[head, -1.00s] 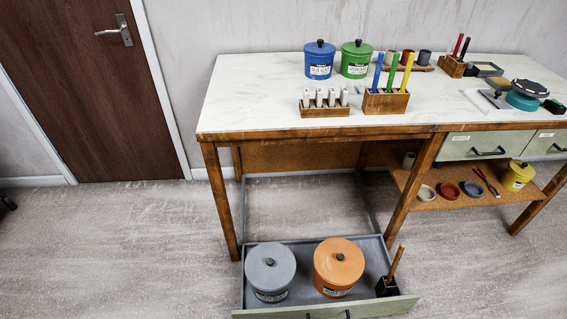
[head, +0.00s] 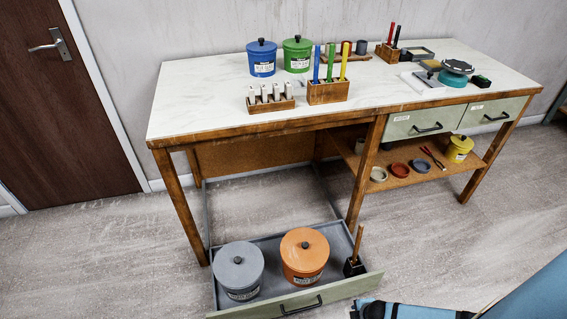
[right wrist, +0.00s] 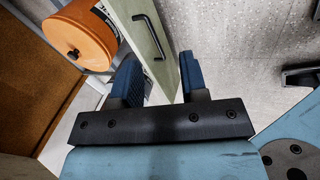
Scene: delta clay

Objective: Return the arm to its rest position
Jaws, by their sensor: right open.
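My right arm (head: 535,295) shows at the bottom right of the head view, partly cut off by the frame edge. In the right wrist view my right gripper (right wrist: 160,72) is open, its two blue fingers apart with nothing held. The pulled-out drawer's pale green front (right wrist: 150,30) shows beyond and between the fingers; I cannot tell the exact gap. Its black handle (right wrist: 149,36) is free of the fingers. In the head view the arm is just right of the drawer front (head: 345,292). My left gripper is not in view.
The open drawer holds a grey canister (head: 238,270), an orange canister (head: 304,257) and a black holder (head: 354,267) with a wooden handle. The workbench (head: 200,115) carries canisters and tool racks. Bare floor (head: 440,240) lies right of the drawer.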

